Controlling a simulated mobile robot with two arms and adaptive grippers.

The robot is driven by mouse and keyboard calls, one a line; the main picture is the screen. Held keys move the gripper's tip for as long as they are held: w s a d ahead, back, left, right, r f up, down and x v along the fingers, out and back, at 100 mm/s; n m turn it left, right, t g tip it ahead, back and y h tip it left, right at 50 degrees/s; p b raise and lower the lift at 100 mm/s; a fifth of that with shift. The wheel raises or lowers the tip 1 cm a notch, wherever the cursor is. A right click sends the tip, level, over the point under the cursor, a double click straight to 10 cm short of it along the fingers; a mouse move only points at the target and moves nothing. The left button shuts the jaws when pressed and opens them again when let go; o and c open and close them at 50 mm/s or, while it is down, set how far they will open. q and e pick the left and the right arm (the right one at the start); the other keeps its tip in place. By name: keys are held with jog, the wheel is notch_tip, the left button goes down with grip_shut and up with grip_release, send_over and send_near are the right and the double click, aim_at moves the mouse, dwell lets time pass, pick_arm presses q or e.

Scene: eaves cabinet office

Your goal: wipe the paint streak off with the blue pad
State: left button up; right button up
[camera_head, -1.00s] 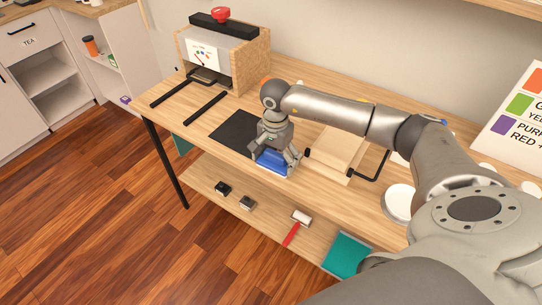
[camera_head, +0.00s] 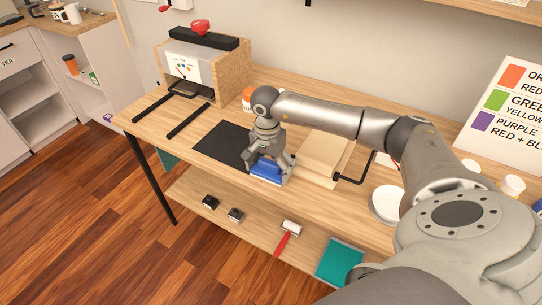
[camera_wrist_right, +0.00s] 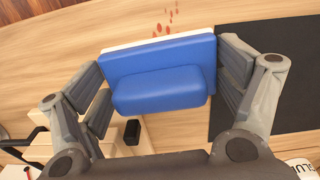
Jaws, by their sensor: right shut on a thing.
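The blue pad (camera_head: 266,172) has a raised blue grip and a pale underside; it also shows in the right wrist view (camera_wrist_right: 160,60). My right gripper (camera_head: 270,160) is shut on the pad, its fingers (camera_wrist_right: 160,85) at either side of it. The pad is at the front part of the wooden table, just right of the black mat. Red paint spots (camera_wrist_right: 168,28) show on the wood just past the pad's far edge in the right wrist view. The pad hides any paint under it. In the head view I cannot make out the paint. My left gripper is not in view.
The black mat (camera_head: 221,140) lies left of the pad. A wooden board with a black handle (camera_head: 325,152) is right of it. An orange-lidded jar (camera_head: 248,100) stands behind my wrist. A press with a red knob (camera_head: 200,27) stands back left. A lower shelf holds a red-handled roller (camera_head: 283,243).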

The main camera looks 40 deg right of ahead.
aim_at(263, 158)
jog(key=shift+w+a+r+t+b, duration=0.15)
jog(key=shift+w+r+t+b, duration=0.05)
jog(key=shift+w, duration=0.3)
jog(key=shift+w+a+r+t+b, duration=0.15)
jog(key=shift+w+r+t, duration=0.05)
jog(key=shift+w, duration=0.3)
jog(key=shift+c, duration=0.9)
jog(key=shift+o, duration=0.7)
jog(key=shift+w+a+r, duration=0.1)
jog(key=shift+w+a, duration=0.1)
jog(key=shift+w+d+r+b, duration=0.15)
jog(key=shift+w+d+b, duration=0.15)
jog(key=shift+d+b, duration=0.2)
jog(key=shift+s+d+p, duration=0.3)
jog(key=shift+s+d, duration=0.1)
jog(key=shift+s, duration=0.05)
jog(key=shift+c, duration=0.2)
jog(key=shift+s+d, duration=0.25)
jog(key=shift+s, duration=0.2)
jog(key=shift+c, duration=1)
jog(key=shift+s+f, duration=0.25)
jog(key=shift+f, duration=0.1)
jog(key=shift+s+d+f, duration=0.1)
jog(key=shift+s, duration=0.05)
jog(key=shift+s+d+r+p, duration=0.1)
jog(key=shift+r+p, duration=0.8)
jog(key=shift+r, duration=0.45)
jog(key=shift+d+r+p, duration=0.1)
jog(key=shift+r+p, duration=0.75)
jog(key=shift+r, duration=0.75)
